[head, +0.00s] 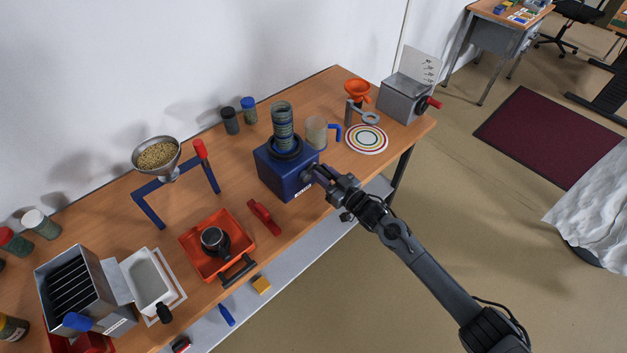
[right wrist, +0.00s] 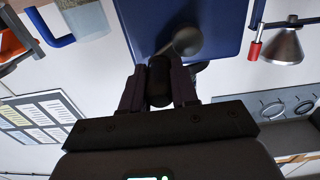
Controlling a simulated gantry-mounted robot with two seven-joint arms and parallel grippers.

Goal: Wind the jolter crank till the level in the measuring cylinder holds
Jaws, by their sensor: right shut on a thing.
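The jolter is a blue box (head: 280,178) near the front edge of the table, right of centre. The measuring cylinder (head: 282,118), clear with graduation marks, stands upright in a dark ring on top of it. Its contents look grey-green; the exact level cannot be read. My right gripper (head: 322,174) is at the front right side of the jolter. In the right wrist view, the gripper (right wrist: 158,88) is shut on the black crank handle (right wrist: 159,76), beside the blue housing (right wrist: 220,30). The crank in the head view is mostly hidden by the gripper. My left gripper is not in view.
A jug with a blue handle (head: 317,133) stands close behind the jolter. A ringed target mat (head: 366,139) lies to the right. An orange tray (head: 203,268), red scoop-like piece (head: 264,217) and funnel stand (head: 148,207) are to the left. Open floor lies in front.

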